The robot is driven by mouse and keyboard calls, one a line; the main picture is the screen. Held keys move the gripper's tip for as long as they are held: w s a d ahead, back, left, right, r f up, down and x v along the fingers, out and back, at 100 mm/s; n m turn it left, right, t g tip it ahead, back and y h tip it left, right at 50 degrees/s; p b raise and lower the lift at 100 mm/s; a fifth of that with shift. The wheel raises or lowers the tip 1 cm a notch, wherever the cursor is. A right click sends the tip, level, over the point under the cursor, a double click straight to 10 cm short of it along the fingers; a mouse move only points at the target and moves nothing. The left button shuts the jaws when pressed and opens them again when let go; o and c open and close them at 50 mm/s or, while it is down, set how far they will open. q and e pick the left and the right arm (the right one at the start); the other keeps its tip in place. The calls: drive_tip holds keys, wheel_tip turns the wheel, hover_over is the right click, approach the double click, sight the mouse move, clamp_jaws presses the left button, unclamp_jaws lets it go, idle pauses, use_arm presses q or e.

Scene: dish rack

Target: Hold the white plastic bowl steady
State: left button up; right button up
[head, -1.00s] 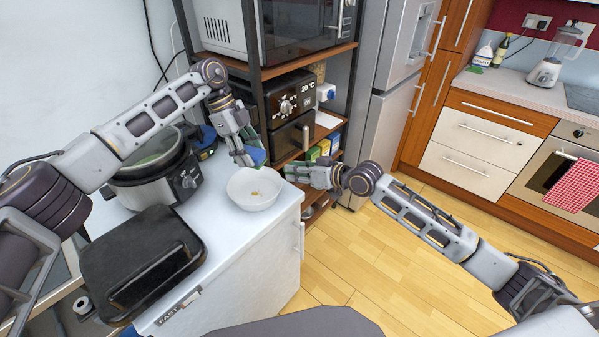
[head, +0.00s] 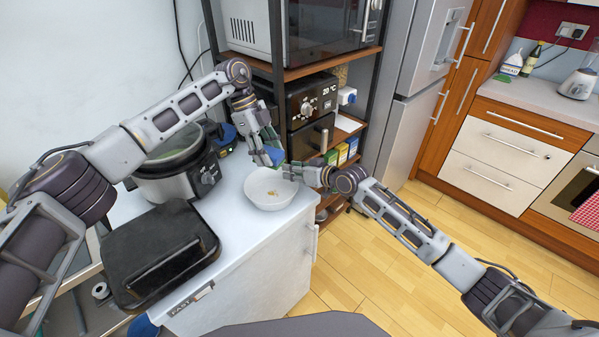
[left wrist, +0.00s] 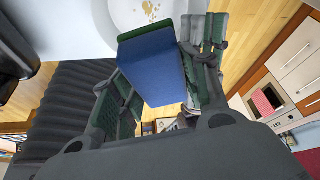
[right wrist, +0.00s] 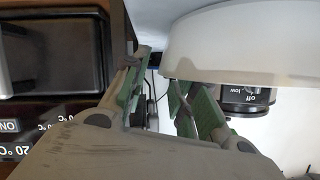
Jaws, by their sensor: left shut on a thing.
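The white plastic bowl (head: 262,201) sits upright on the white worktop, with brown crumbs inside. It also shows at the top of the left wrist view (left wrist: 127,14) and at the upper right of the right wrist view (right wrist: 240,45). My left gripper (head: 270,157) is shut on a blue and green sponge (left wrist: 153,70), held by the bowl's far rim. My right gripper (right wrist: 160,70) is open at the bowl's right rim. One fingertip overlaps the rim in the right wrist view; I cannot tell whether it touches. The rim is not clearly between the fingers.
A black lidded appliance (head: 158,250) and a slow cooker (head: 178,175) stand left of the bowl. A shelf rack with a microwave (head: 300,30) and a black oven (head: 312,100) stands behind. The worktop's right edge is close to the bowl.

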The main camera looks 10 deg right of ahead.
drive_tip(key=shift+x, duration=0.8)
clamp_jaws()
idle(0.8)
